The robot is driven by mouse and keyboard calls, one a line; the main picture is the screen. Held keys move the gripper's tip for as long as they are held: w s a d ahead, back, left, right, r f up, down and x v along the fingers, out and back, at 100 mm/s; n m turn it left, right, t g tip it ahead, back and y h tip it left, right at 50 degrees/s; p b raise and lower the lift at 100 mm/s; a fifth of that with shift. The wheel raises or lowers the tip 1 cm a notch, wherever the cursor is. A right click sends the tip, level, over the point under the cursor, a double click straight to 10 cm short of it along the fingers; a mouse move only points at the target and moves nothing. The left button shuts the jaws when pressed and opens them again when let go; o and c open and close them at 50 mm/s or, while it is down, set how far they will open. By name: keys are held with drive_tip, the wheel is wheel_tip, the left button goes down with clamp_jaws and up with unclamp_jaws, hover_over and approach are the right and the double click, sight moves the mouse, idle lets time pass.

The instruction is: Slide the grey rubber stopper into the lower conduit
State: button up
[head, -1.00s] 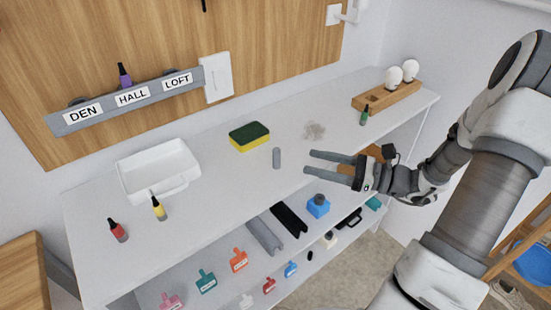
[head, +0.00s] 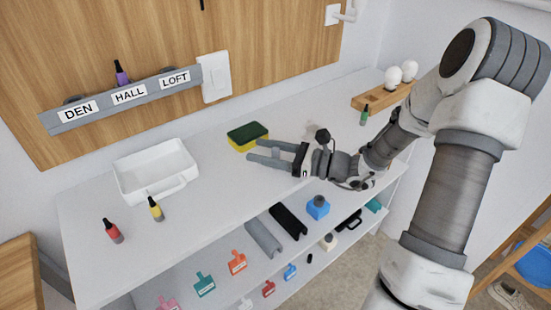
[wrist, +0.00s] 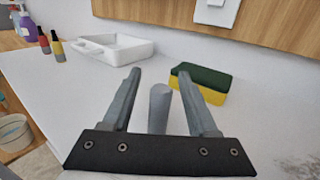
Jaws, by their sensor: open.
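The grey rubber stopper (wrist: 160,108) appears as a plain grey cylinder standing on the white worktop. In the wrist view it is between the two fingers of my gripper (wrist: 158,76), with a gap on each side. In the head view my gripper (head: 250,151) is low over the worktop, open, pointing left, and its fingers mostly hide the stopper. I cannot pick out the lower conduit with certainty. A grey channel (head: 264,239) and a black channel (head: 289,220) lie on the shelf below.
A green and yellow sponge (head: 247,137) is close beside my fingertips. A white tray (head: 183,190) and red (head: 112,231) and yellow (head: 156,210) bottles stand left. A wooden block with bulbs (head: 372,98) is at back right. A labelled rail (head: 148,91) is on the wall.

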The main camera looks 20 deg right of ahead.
clamp_jaws()
idle(0.5)
